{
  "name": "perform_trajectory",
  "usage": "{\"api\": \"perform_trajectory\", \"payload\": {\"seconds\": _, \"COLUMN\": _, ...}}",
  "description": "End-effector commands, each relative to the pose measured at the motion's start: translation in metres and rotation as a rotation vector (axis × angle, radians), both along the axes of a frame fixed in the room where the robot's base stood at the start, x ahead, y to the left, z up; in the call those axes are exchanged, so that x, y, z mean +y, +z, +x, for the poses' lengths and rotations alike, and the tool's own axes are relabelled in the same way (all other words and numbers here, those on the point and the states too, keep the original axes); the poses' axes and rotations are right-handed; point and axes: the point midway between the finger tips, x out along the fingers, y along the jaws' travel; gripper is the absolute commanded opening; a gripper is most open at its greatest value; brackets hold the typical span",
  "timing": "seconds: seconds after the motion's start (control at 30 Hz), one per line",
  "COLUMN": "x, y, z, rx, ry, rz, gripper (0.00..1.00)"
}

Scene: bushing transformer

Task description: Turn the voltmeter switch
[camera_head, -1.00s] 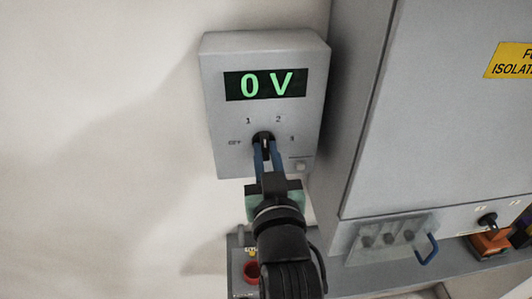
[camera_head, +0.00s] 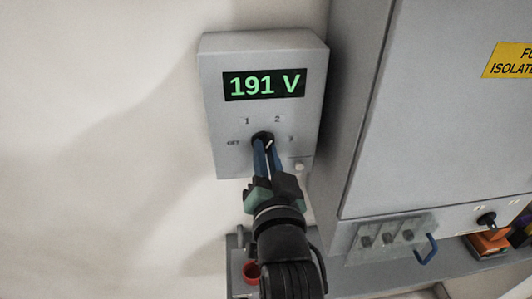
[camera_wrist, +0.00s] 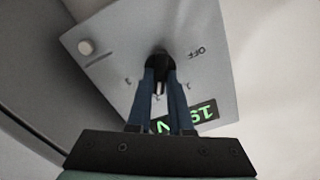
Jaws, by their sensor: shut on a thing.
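The voltmeter (camera_head: 222,110) is a grey box on the wall with a green display (camera_head: 264,85) reading 191 V. Its black rotary switch (camera_head: 263,138) sits below the display among the marks OFF, 1, 2 and 3. My gripper (camera_head: 264,148) comes from below, its blue fingers shut on the switch. The switch's white line is tilted up to the right, towards the 2 and 3 side. In the wrist view the voltmeter (camera_wrist: 205,75) looks turned over, with the switch (camera_wrist: 159,60) between the fingertips (camera_wrist: 160,68). The fingers partly cover the switch and display there.
A large grey cabinet (camera_head: 430,110) with a yellow label stands close on the right. Below are a red button (camera_head: 251,271), a blue handle (camera_head: 427,249) and a black knob (camera_head: 487,220). The wall on the left is bare.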

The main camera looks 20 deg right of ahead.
Motion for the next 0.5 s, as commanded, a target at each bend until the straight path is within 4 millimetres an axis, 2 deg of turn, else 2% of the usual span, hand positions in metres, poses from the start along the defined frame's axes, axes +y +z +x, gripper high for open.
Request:
{"api": "perform_trajectory", "payload": {"seconds": 0.37, "x": 0.0002, "y": -0.0001, "z": 0.0001, "rx": 0.000, "ry": 0.000, "rz": 0.003, "gripper": 0.00}}
{"api": "perform_trajectory", "payload": {"seconds": 0.4, "x": 0.0002, "y": -0.0001, "z": 0.0001, "rx": 0.000, "ry": 0.000, "rz": 0.003, "gripper": 0.24}}
{"api": "perform_trajectory", "payload": {"seconds": 0.5, "x": 0.0001, "y": -0.0002, "z": 0.0000, "rx": -0.001, "ry": 0.000, "rz": 0.003, "gripper": 0.42}}
